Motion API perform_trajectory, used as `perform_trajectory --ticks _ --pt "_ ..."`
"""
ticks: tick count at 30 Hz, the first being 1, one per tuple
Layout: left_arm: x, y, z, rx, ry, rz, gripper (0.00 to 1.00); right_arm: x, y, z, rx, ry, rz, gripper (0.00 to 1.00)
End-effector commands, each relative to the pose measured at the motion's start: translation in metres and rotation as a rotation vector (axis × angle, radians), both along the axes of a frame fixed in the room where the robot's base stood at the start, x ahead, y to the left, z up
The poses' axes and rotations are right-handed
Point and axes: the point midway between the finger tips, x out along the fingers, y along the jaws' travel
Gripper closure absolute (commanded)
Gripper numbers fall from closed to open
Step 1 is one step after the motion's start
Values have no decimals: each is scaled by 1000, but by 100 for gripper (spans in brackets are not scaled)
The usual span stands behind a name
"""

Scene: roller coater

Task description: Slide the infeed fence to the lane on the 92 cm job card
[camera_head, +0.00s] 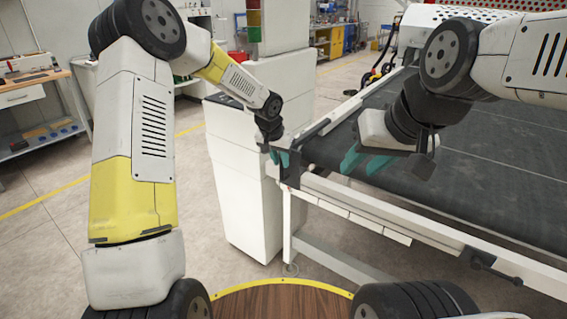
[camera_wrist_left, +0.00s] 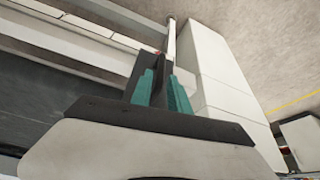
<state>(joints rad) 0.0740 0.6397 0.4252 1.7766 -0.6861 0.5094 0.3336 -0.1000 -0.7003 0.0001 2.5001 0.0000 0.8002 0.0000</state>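No job card or lane marks can be read in either view.
A white cabinet (camera_head: 240,190) with a sloped panel stands left of the machine. The machine's white front rail (camera_head: 390,215) runs to the lower right, with a dark handle (camera_head: 490,265). A workbench (camera_head: 36,90) is far left. The floor between is clear.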

Motion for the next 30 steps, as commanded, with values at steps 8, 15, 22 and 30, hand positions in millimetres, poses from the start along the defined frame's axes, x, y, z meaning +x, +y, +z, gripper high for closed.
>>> perform_trajectory --ticks 8,15,22,30 --pt "17 -8 -47 0 0 -1 78 0 0 0 0 0 0 64" --pt "23 -11 -61 1 -1 -1 78 0 0 0 0 0 0 64" --pt "24 -11 -62 0 -1 0 78 0 0 0 0 0 0 64" --pt "24 -10 -62 0 -1 0 100 0 0 0 0 0 0 64"
